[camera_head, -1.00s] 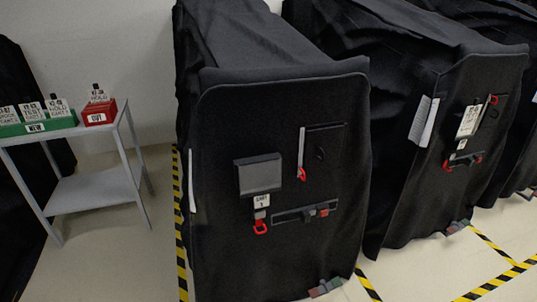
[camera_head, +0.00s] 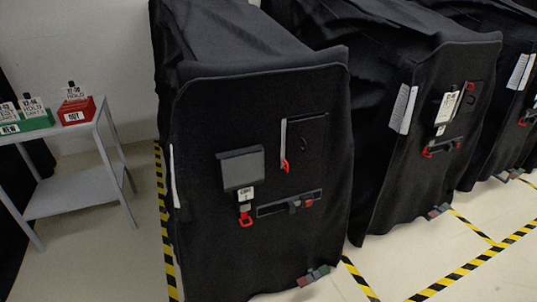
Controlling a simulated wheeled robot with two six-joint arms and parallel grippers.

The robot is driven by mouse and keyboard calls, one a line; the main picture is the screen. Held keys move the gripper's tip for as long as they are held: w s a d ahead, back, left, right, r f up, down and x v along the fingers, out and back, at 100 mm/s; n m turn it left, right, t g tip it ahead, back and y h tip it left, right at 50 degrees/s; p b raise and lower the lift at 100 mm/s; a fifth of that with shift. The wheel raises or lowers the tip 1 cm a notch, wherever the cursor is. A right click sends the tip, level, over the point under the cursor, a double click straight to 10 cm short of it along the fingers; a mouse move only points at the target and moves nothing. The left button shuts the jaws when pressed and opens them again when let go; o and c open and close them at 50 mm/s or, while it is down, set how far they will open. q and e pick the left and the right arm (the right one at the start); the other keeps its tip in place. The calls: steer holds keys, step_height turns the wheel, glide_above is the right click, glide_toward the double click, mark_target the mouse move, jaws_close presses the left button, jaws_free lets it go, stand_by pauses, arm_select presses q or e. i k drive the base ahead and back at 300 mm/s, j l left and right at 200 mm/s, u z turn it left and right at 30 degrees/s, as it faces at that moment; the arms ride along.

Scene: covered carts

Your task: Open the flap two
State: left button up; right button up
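The nearest covered cart (camera_head: 200,240) shows a black front panel in the middle of the head view. On it are a dark grey box-like cover (camera_head: 241,167), a small white tag (camera_head: 245,193) with a red hook (camera_head: 246,220) below it, and a recessed slot (camera_head: 275,207) with a red piece in it. A grey strip with a red end (camera_head: 285,145) hangs beside a dark square patch. The second covered cart (camera_head: 400,190) stands to the right with a white tag (camera_head: 447,107) and red pieces. I cannot read which flap is number two. Neither gripper is in view.
A grey shelf table (camera_head: 75,195) at the left carries a green box (camera_head: 35,122) and a red box (camera_head: 78,108) with tags. Yellow-black tape (camera_head: 165,230) marks the floor. A third covered cart (camera_head: 510,105) is at the right. Pale floor lies in front of the carts.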

mark_target(304, 136)
steer(key=i+j+z, duration=0.1)
steer(key=i, duration=0.45)
steer(key=i+j, duration=0.1)
steer(key=i, duration=0.45)
steer(key=z, duration=0.05)
